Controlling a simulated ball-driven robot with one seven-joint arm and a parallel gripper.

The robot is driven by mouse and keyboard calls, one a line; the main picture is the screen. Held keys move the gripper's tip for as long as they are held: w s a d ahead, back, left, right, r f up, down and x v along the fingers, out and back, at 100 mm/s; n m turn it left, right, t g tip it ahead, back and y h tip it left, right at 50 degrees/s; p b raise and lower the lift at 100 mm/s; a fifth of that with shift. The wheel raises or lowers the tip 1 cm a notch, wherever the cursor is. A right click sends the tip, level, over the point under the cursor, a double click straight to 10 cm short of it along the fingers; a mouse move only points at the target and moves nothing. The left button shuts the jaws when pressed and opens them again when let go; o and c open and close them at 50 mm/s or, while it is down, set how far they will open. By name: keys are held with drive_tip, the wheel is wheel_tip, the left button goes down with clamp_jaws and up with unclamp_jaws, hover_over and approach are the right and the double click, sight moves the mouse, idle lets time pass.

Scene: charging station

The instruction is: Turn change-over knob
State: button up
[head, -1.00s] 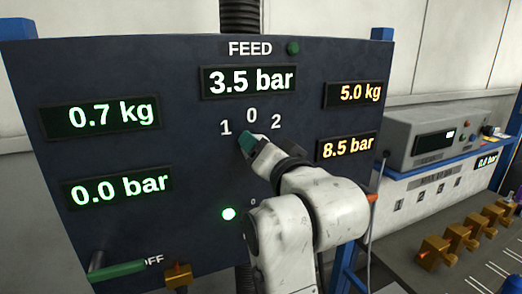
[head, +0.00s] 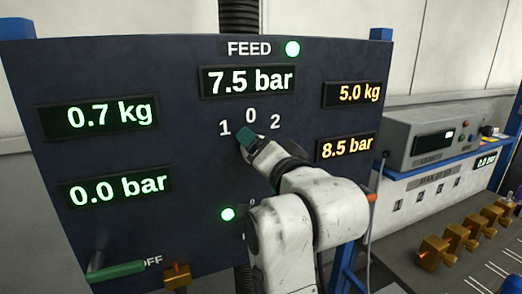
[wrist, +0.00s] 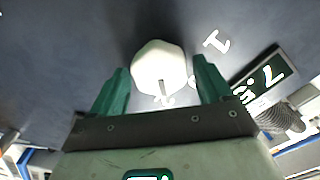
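In the head view my gripper (head: 246,137) is at the dark panel (head: 190,190), just below the numerals 1, 0 and 2, and hides the knob. The numeral 1 (wrist: 216,41) is clear in the wrist view; other markings are partly hidden by the knob and gripper.
The feed display (head: 248,81) reads 7.5 bar, and the feed lamp (head: 292,49) is lit. A lower green lamp (head: 228,214) is lit. A green-handled lever (head: 116,271) is at lower left. A bench with brass fittings (head: 432,251) stands at right.

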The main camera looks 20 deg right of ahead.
drive_tip(key=shift+o, duration=0.6)
drive_tip(key=shift+s, duration=0.1)
drive_tip(key=s+b, duration=0.2)
drive_tip(key=s, duration=0.8)
drive_tip(key=shift+s, duration=0.3)
